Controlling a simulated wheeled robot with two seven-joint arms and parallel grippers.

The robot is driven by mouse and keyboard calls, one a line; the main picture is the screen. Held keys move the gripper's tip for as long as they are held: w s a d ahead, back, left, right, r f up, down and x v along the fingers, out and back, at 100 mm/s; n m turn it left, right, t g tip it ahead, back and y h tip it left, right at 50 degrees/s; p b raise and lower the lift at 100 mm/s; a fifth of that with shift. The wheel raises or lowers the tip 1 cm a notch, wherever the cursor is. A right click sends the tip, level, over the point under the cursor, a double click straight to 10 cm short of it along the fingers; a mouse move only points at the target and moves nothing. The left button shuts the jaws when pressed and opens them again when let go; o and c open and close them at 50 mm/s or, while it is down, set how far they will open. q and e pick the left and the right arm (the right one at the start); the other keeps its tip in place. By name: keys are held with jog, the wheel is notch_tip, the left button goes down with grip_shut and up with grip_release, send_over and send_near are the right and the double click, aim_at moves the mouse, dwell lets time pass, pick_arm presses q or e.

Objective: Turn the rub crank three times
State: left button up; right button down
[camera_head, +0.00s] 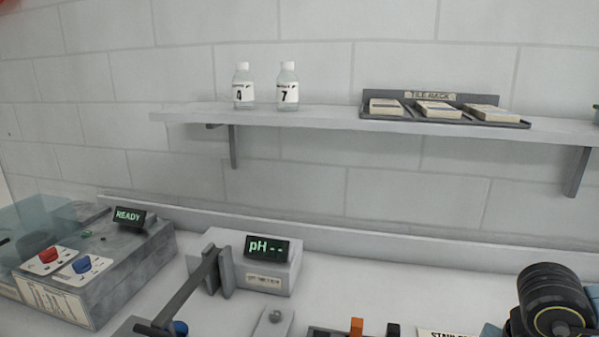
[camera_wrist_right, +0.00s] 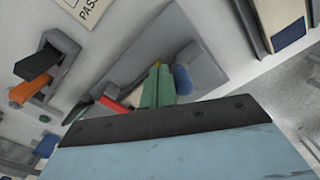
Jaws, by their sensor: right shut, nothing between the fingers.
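A dark bar (camera_head: 187,292) slants between two grey upright plates, with a dark crosspiece at its near end. A small blue part (camera_head: 180,327) shows beside that end. I cannot tell for sure whether this is the rub crank. In the right wrist view my right gripper (camera_wrist_right: 157,82) shows greenish fingers together, with nothing held. Just past them are a blue rounded part (camera_wrist_right: 183,79) and a red piece (camera_wrist_right: 112,104) over a grey surface. I cannot tell whether the fingers touch either one. My left gripper is out of view.
A grey unit reading READY (camera_head: 130,217), with red and blue knobs, stands left. A pH meter (camera_head: 264,262) is at the middle. An orange-topped part (camera_head: 357,326) is at the bottom edge. A wall shelf (camera_head: 300,119) holds two bottles and a tile rack (camera_head: 445,97).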

jog(key=shift+s+d, duration=0.25)
jog(key=shift+s, duration=0.25)
jog(key=shift+s+d, duration=0.25)
jog(key=shift+s, duration=0.25)
jog(key=shift+s+d+b, duration=0.15)
jog(key=shift+s+b, duration=0.3)
jog(key=shift+s, duration=0.2)
jog(key=shift+w, duration=0.9)
jog(key=shift+r+p, duration=2.5)
jog(key=shift+r, duration=2)
